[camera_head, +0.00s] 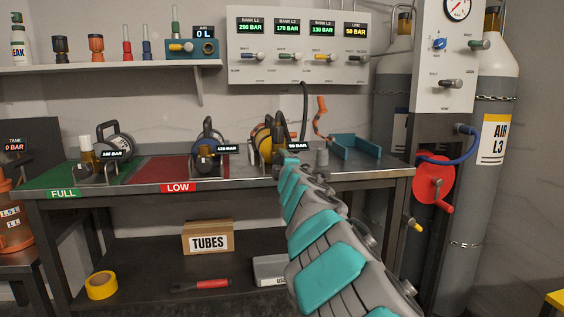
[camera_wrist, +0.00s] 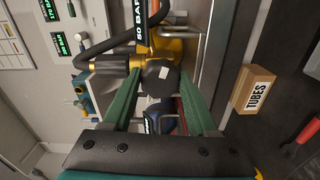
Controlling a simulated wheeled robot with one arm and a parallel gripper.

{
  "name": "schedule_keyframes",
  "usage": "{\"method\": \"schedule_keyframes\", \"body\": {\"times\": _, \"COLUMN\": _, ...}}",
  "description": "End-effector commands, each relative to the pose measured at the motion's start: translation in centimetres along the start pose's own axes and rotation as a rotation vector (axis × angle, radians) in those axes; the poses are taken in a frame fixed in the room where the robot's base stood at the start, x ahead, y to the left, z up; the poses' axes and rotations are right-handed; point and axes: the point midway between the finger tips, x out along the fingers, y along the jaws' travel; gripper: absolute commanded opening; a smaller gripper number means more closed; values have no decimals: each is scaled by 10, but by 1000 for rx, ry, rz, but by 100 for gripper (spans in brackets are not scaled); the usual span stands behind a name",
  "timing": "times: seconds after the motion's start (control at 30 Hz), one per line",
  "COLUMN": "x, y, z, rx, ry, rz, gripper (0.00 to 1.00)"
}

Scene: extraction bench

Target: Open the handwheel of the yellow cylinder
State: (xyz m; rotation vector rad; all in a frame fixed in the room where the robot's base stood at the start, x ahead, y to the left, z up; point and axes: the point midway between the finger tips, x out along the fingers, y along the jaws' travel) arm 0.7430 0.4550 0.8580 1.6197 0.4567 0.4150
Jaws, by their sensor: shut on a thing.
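The yellow cylinder (camera_head: 261,137) lies on the bench at its middle right, partly hidden behind my arm and its own fittings. In the wrist view its valve shows a dark round handwheel (camera_wrist: 159,80) with a small white mark, beside yellow-brass metal. My gripper (camera_wrist: 160,84) has a green finger on each side of this handwheel and is shut on it. In the head view my gripper (camera_head: 288,158) is at the valve end of the cylinder, and the handwheel is hidden there.
A blue-marked cylinder (camera_head: 207,136) lies on the red LOW zone, and a grey-black cylinder (camera_head: 118,143) lies on the green FULL zone. A black hose (camera_wrist: 94,45) runs close to the valve. A teal tray (camera_head: 356,146) stands right of my gripper.

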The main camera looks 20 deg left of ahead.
Motion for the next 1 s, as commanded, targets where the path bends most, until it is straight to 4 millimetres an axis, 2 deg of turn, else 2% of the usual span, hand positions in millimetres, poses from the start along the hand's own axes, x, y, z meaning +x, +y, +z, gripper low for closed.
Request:
{"method": "schedule_keyframes", "body": {"times": 0.4, "x": 0, "y": -2, "z": 2, "rx": -249, "ry": -4, "rz": -4, "gripper": 3}}
{"method": "schedule_keyframes", "body": {"times": 1.0, "x": 0, "y": -2, "z": 2, "rx": -310, "ry": -2, "rz": -4, "gripper": 3}}
